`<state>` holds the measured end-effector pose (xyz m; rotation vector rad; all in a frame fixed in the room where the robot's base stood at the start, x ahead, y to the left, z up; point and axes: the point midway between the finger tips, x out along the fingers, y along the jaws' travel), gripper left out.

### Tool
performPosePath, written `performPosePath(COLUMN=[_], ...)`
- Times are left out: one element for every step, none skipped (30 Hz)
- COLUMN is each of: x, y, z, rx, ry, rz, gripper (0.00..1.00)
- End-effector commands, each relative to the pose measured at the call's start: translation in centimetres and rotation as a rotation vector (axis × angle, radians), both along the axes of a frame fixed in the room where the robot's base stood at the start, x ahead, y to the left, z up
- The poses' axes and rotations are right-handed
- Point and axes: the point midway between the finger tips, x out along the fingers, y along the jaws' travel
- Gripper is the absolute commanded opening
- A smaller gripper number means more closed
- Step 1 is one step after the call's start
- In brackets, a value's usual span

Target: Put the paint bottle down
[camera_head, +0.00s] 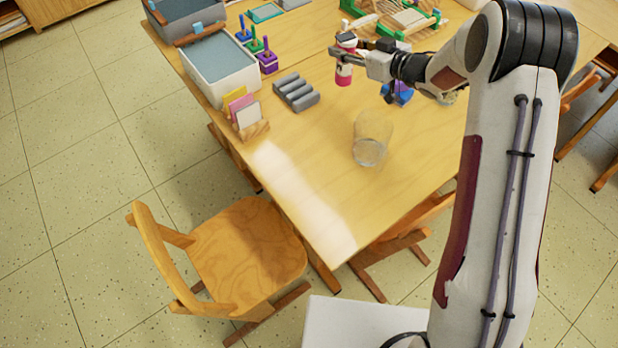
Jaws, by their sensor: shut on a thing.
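The paint bottle (344,73) is pink with a white band and a light top. It is upright, and my gripper (345,55) is shut around its upper part. My gripper reaches in from the right over the far half of the wooden table (315,190). The jaws hide part of the bottle. I cannot tell whether its base touches the tabletop or hangs just above it.
A clear glass jar (371,140) stands nearer on the table. Left of the bottle are grey blocks (296,92), a card holder (249,122) and a grey-white bin (219,65). A blue object (398,93) lies to the right. The table's near end is clear.

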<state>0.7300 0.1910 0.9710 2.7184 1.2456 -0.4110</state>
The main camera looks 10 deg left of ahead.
Motion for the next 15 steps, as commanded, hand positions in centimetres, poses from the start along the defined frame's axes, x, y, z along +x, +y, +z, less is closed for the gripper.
performPosePath(x=[-1.1, -1.8, -2.7, -3.4, -4.1, -5.1, -5.8, -6.6, -7.6, -8.4, -9.2, -10.2, -11.0, -11.9, -13.0], y=[0.2, 0.3, 0.5, 0.6, 0.8, 0.9, 1.1, 1.3, 1.5, 1.6, 1.8, 2.0, 2.1, 2.3, 2.5], z=[-0.1, -0.1, -0.3, -0.4, -0.5, -0.6, -0.7, -0.8, -0.9, -1.0, -1.1, -1.2, -1.2, -1.3, -1.4], rx=[0.000, 0.001, 0.000, 0.001, 0.001, 0.001, 0.001, 0.002, 0.002, 0.002, 0.001, 0.002, 0.002, 0.001, 0.003], ry=[0.000, 0.000, 0.000, 0.000, 0.000, 0.001, -0.001, 0.000, 0.000, 0.001, 0.001, 0.000, 0.000, 0.000, 0.000], rz=[0.018, 0.030, 0.046, 0.059, 0.071, 0.089, 0.102, 0.116, 0.134, 0.148, 0.163, 0.182, 0.196, 0.212, 0.232], gripper=[0.02, 0.02, 0.02, 0.02, 0.02, 0.02, 0.02, 0.02, 0.02, 0.02, 0.02, 0.02, 0.02, 0.02, 0.02])
